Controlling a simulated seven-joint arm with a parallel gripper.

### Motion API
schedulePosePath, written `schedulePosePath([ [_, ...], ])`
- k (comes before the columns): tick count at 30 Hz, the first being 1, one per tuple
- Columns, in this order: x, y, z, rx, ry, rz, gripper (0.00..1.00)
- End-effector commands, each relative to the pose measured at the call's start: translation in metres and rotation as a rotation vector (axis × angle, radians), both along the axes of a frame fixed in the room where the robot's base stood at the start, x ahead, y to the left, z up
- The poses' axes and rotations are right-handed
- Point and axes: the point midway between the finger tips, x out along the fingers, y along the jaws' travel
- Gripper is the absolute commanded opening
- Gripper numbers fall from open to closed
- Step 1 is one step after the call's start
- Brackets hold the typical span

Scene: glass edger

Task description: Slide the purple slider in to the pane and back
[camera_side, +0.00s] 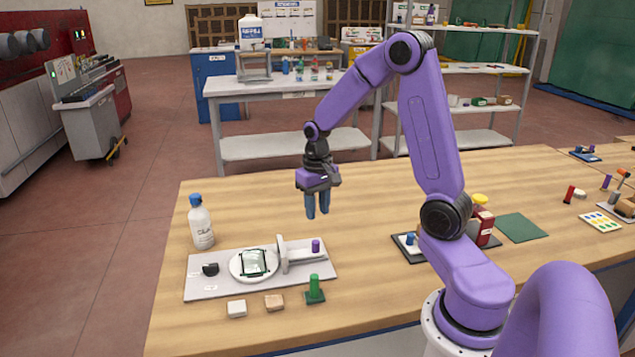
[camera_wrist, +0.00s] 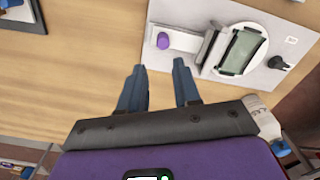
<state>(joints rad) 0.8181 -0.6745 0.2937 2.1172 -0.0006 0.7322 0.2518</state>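The purple slider (camera_side: 316,246) is a small upright knob on a pale rail at the right end of a light grey base plate (camera_side: 205,288). It also shows in the wrist view (camera_wrist: 163,41). The glass pane (camera_side: 253,262) lies on a round white holder left of the slider, with an upright grey plate (camera_side: 283,255) between them. In the wrist view the pane (camera_wrist: 243,52) is right of the slider. My gripper (camera_side: 317,214) hangs above the table behind the slider, apart from it. Its two blue fingers (camera_wrist: 161,88) are spread with nothing between them.
A white bottle with a blue cap (camera_side: 201,225) stands behind the base plate's left end. A black knob (camera_side: 210,269) sits on the plate's left.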

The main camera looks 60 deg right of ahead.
Motion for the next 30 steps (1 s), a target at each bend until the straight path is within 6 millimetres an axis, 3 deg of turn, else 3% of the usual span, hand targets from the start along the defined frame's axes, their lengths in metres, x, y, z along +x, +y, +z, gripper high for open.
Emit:
schedulePosePath([
  [6,0.001,0.000,0.043,-0.001,-0.006,0.000,0.32],
  [12,0.000,0.000,0.064,0.000,-0.001,0.000,0.32],
  [26,-0.001,0.001,0.070,0.000,0.001,0.003,0.32],
  [30,-0.004,0.017,0.071,0.000,0.000,0.066,0.32],
])
